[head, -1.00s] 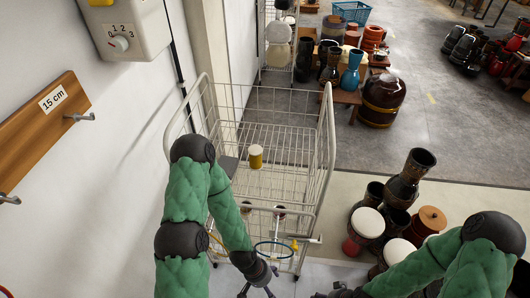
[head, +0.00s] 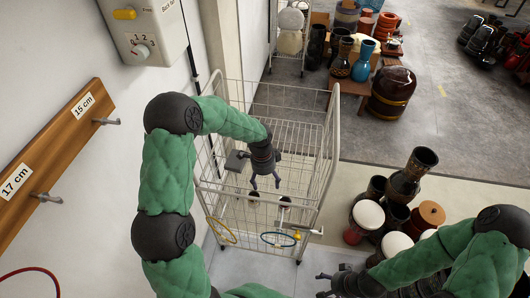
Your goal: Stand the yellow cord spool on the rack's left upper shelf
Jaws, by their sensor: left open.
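The wire rack (head: 327,165) stands in the middle, with a small grey plate (head: 235,161) at its left side. My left gripper (head: 266,184) reaches over the rack from the left, fingers pointing down and spread apart. I see nothing between its fingertips. The yellow cord spool is not visible now; it stood inside the rack a second ago, and my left gripper and forearm now cover about that place. I cannot tell whether they touch it. My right gripper (head: 320,285) is low at the bottom centre, with its fingers apart and empty.
A yellow ring (head: 221,231) and a blue ring (head: 279,240) hang at the rack's front. Goblet drums (head: 364,222) stand close on its right. A wooden hook board (head: 55,140) and a control box (head: 143,28) are on the left wall.

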